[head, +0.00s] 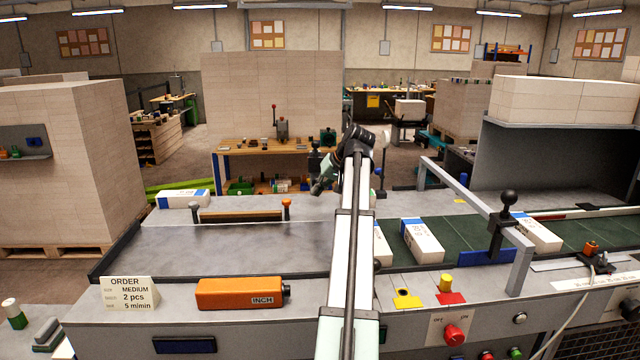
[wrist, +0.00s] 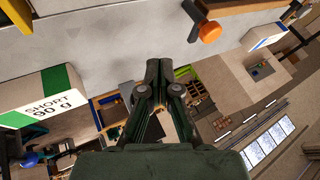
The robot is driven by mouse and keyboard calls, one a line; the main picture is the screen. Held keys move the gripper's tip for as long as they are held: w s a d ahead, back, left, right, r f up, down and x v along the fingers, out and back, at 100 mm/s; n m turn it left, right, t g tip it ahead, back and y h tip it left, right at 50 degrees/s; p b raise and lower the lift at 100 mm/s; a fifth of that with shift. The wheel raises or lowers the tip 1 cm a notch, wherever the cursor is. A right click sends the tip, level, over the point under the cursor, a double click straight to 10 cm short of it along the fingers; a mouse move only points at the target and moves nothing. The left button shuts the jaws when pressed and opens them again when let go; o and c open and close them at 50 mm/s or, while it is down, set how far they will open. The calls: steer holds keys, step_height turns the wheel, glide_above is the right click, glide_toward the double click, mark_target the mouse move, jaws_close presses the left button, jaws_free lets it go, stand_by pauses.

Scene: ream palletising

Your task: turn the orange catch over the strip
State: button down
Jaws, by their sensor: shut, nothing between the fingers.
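The orange catch (head: 287,203) stands at the right end of the strip (head: 240,216), on the far side of the grey table. In the wrist view the catch (wrist: 209,31) is a dark lever with an orange end, which lies beside the strip (wrist: 242,7), not across it. My gripper (head: 322,186) is a little to the right of the catch in the head view, apart from it. In the wrist view my gripper (wrist: 158,70) has its fingertips together, with nothing between them. The catch is in front of the fingertips, up and to the right in that picture.
A ream (head: 184,199) lies behind the strip; another ream (wrist: 42,97) shows at left in the wrist view. A dark post (head: 195,211) stands at the strip's left end. Reams (head: 422,240) lie on the green belt at right. The grey tabletop (head: 200,248) before the strip is clear.

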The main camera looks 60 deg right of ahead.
mark_target(287, 208)
steer(key=p+x, duration=0.1)
steer(key=x, duration=0.4)
steer(key=shift+w+a, duration=0.1)
steer(key=shift+w, duration=0.05)
steer(key=w, duration=0.1)
steer(key=w+a+p, duration=0.1)
steer(key=shift+w+a+f+p, duration=0.3)
steer(key=shift+a, duration=0.05)
steer(key=shift+w+a, duration=0.3)
steer(key=shift+w, duration=0.2)
steer(key=shift+f, duration=0.1)
